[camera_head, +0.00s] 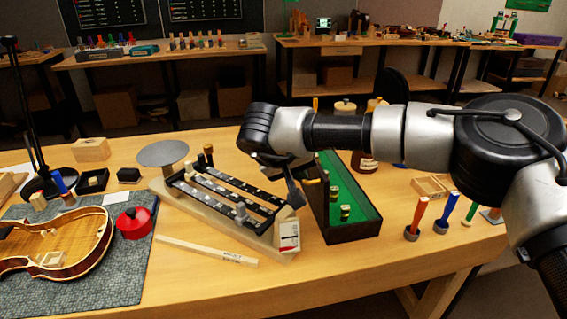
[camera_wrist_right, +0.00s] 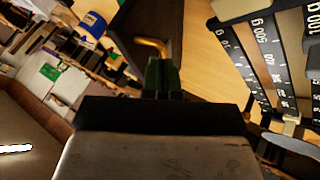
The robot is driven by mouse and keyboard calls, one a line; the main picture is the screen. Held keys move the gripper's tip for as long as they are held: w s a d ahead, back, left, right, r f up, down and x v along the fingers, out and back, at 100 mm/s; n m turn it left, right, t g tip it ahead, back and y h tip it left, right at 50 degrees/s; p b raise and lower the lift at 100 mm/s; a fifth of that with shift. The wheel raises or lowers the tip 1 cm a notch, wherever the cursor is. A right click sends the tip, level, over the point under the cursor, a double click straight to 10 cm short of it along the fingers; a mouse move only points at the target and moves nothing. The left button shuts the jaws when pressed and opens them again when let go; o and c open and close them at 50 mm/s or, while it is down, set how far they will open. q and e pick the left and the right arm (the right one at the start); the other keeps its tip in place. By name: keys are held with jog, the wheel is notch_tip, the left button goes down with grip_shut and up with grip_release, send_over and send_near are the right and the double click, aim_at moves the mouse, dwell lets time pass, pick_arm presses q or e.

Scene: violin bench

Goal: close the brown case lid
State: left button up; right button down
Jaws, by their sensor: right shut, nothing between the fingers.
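The brown case (camera_head: 355,232) stands open on the bench, with a green lining and several small brass weights inside. A dark brown panel, apparently its lid (camera_head: 313,208), stands raised along the case's left side. It also shows as a dark brown board (camera_wrist_right: 142,22) in the right wrist view, with a bent brass handle (camera_wrist_right: 152,45) on it. My right gripper (camera_head: 294,194) is shut and empty, left of the lid. In the wrist view its fingertips (camera_wrist_right: 163,65) are close to the brass handle; I cannot tell whether they touch. My arm hides the case's far end. My left gripper is out of view.
A beam balance (camera_head: 225,200) with a round grey pan (camera_head: 163,153) stands just left of the case. A violin body (camera_head: 60,240) lies on a grey mat at left. Upright-handled tools (camera_head: 416,218) and a small wooden box (camera_head: 431,187) stand to the right. The bench front is mostly clear.

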jog(key=shift+w+d+r, duration=0.15)
jog(key=shift+w+d, duration=0.05)
jog(key=shift+d, duration=0.9)
